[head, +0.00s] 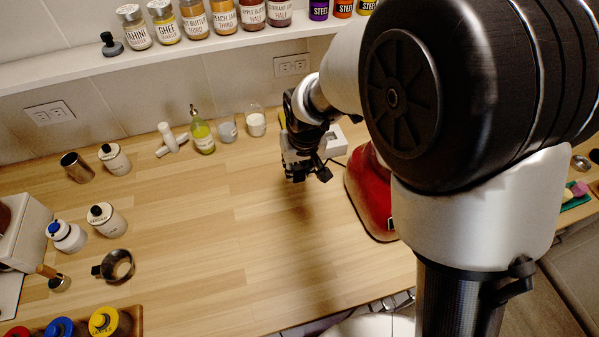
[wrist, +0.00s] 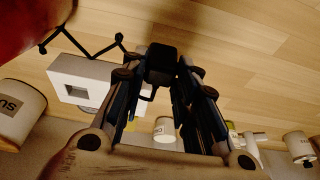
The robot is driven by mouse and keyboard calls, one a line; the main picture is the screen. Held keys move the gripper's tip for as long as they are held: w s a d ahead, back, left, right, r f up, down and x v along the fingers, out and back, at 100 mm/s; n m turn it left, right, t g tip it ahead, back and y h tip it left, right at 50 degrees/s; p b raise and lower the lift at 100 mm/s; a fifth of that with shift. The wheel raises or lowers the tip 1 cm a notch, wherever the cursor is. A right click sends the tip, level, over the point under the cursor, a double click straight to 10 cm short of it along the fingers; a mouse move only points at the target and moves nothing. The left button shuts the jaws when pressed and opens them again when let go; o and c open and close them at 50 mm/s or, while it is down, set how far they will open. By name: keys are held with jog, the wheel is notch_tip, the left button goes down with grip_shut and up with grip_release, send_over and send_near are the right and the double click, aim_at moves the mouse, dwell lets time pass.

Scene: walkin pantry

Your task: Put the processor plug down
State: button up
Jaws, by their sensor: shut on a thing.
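My gripper (head: 308,174) is over the wooden counter, near the red food processor (head: 371,195). In the wrist view my gripper (wrist: 164,68) is shut on the small black processor plug (wrist: 162,60), held between its fingertips. A thin black cord (wrist: 90,50) runs in bends from beside the plug towards the red processor (wrist: 25,22) at upper left. In the head view the plug is too small and dark to tell from the fingers. I cannot tell whether the plug touches the counter.
A white box with a square recess (wrist: 85,82) lies beside my gripper; it also shows in the head view (head: 334,141). A milk-white jar (head: 256,123) and a soap bottle (head: 201,134) stand along the back wall. The counter's middle (head: 230,220) is clear.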

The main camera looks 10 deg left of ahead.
aim_at(299, 177)
jog(key=shift+f+b, duration=0.65)
jog(key=shift+f, duration=1.4)
jog(key=shift+f, duration=0.15)
jog(key=o, duration=1.1)
jog(key=shift+c, duration=0.2)
jog(key=p+v, duration=0.3)
jog(key=v, duration=0.9)
jog(key=shift+r+p, duration=0.2)
jog(key=shift+p, duration=0.1)
